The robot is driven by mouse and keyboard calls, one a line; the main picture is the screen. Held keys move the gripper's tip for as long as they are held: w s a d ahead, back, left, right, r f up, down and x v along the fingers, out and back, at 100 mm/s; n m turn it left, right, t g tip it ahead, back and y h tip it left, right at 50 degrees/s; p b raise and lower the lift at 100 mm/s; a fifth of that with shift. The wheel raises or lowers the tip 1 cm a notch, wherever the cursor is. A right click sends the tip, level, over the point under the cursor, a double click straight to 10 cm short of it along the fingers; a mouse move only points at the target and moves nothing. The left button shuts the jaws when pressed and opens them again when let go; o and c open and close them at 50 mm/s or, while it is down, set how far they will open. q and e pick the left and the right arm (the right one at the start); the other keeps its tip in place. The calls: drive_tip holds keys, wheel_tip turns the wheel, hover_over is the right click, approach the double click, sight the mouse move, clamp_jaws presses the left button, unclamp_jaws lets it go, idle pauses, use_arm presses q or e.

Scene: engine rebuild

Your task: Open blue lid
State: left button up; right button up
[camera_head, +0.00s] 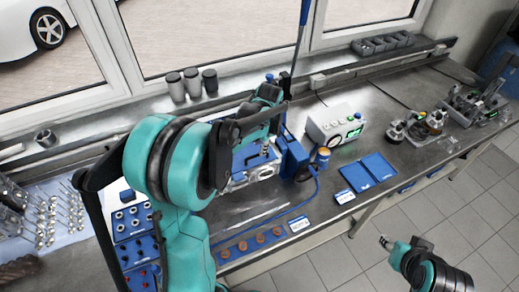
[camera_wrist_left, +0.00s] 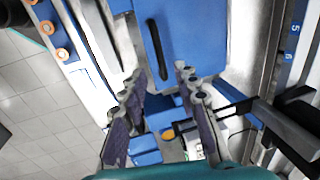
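A blue lid-like panel (camera_wrist_left: 185,35) with a dark slot or bar along it fills the upper middle of the left wrist view. In the head view a blue panel (camera_head: 243,158) shows on the bench beside my left wrist, partly hidden by my arm. My left gripper (camera_wrist_left: 161,73) is open, its two fingers apart, with the panel's lower edge showing between and beyond them. I see nothing held, and cannot tell whether the fingers touch the panel. In the head view my left gripper (camera_head: 268,103) is above the bench. My right gripper (camera_head: 387,243) is off to the lower right, its fingers too small to read.
A white device with a green display (camera_head: 337,125) and a flat blue case (camera_head: 368,173) lie to the right. A blue upright post (camera_head: 292,152) stands close to my left gripper. A blue tray of metal parts (camera_head: 130,232) is at left. Dark cups (camera_head: 192,82) stand at the back.

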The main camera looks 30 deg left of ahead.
use_arm(q)
drive_tip(key=f, duration=0.5)
drive_tip(key=shift+w+a, duration=0.35)
drive_tip(key=shift+a, duration=0.05)
drive_tip(key=shift+r, duration=0.1)
clamp_jaws()
